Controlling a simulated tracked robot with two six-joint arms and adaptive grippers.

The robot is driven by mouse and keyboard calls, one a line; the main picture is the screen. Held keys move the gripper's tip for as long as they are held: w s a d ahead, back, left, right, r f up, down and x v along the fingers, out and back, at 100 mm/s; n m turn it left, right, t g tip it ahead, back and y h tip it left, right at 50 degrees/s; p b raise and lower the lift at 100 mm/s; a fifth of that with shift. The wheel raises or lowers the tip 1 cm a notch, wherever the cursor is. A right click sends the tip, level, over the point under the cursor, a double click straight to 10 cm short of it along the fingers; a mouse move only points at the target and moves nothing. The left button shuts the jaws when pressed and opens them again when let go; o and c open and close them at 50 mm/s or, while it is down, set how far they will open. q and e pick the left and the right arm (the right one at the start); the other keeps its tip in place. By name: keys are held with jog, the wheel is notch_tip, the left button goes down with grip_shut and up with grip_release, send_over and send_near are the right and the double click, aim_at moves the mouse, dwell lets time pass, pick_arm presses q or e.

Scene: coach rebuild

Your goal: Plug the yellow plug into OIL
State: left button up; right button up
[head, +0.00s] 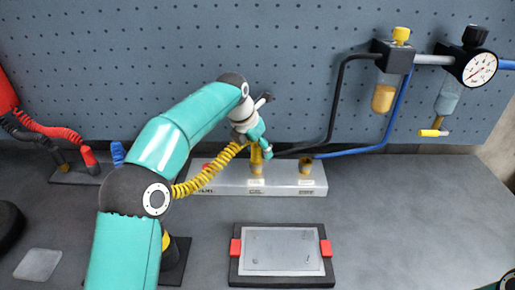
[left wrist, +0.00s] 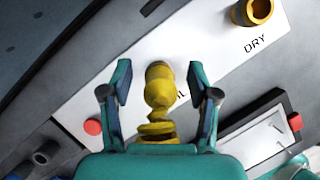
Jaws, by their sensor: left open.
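The yellow plug (left wrist: 160,88) stands at the middle position of the white manifold block (head: 290,185), over a label partly hidden in the left wrist view. Only the letters "IL" show there. The plug also shows in the head view (head: 257,158), its lower end at the block. The coiled yellow hose (head: 205,172) runs from it to the left, partly behind my left arm. My left gripper (left wrist: 159,78) is open, one finger on each side of the plug, with gaps visible. The seating depth is hard to tell.
An empty brass socket (head: 306,165) marked DRY (left wrist: 255,44) is right of the plug. A tray with red clips (head: 282,250) lies in front. Red and blue plugs (head: 90,158) stand at left.

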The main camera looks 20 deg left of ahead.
pick_arm(q)
jog(key=v, duration=1.1)
jog(key=shift+s+r, duration=0.25)
jog(key=shift+r, duration=0.05)
